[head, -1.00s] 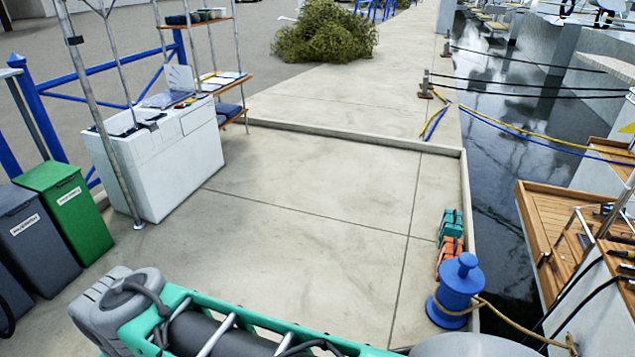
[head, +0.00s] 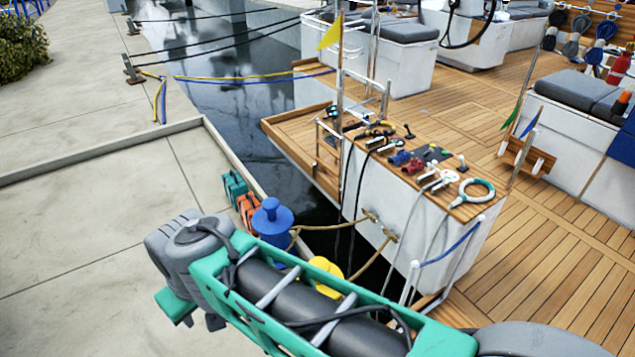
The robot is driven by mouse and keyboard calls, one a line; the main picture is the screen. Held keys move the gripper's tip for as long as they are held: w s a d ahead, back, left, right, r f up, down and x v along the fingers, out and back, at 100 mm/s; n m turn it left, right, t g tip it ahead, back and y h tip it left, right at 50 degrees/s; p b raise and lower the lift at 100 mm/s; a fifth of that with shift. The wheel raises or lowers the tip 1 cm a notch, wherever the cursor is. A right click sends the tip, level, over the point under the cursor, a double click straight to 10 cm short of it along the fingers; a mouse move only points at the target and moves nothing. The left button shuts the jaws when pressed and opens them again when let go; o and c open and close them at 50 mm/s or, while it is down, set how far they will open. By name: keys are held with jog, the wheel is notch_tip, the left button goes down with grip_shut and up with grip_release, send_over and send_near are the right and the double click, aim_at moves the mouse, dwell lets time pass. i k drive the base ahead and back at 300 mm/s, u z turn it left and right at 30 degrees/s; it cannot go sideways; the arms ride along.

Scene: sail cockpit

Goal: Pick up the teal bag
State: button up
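The teal bag (head: 234,185) stands on the concrete quay close to its water-side edge, left of centre in the head view. It is small and upright, just behind an orange bag (head: 248,211). My arm, teal and grey, stretches across the lower middle of the picture, nearer to me than the bags. My gripper's fingertips cannot be made out, so its opening is not shown.
A blue bollard (head: 272,222) with a rope stands right of the orange bag. A low curb (head: 105,148) borders the quay. Dark water separates it from the boat's wooden deck (head: 545,225). The concrete left of the bags is clear.

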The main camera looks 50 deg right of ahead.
aim_at(234, 185)
jog(key=z, duration=0.45)
jog(key=i, duration=4.4)
jog(key=u, duration=0.15)
